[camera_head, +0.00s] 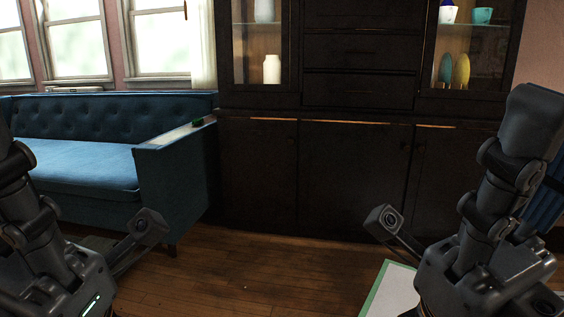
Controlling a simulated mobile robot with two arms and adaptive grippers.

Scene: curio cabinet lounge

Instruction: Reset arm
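My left arm comes in at the left edge and reaches down to the lower left corner. A bracket with a small lens block sticks out from its wrist, in front of the blue sofa and the floor. My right arm stands at the right edge, with a similar bracket pointing left in front of the dark cabinet. The fingers of both grippers are out of the picture, so I cannot see whether they hold anything.
A blue tufted sofa (90,165) stands at the left under the windows. A dark cabinet (310,180) fills the middle, with a white jar (271,69) behind glass. A white, green-edged flat surface (385,292) lies at the bottom right. The wooden floor (255,275) between is clear.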

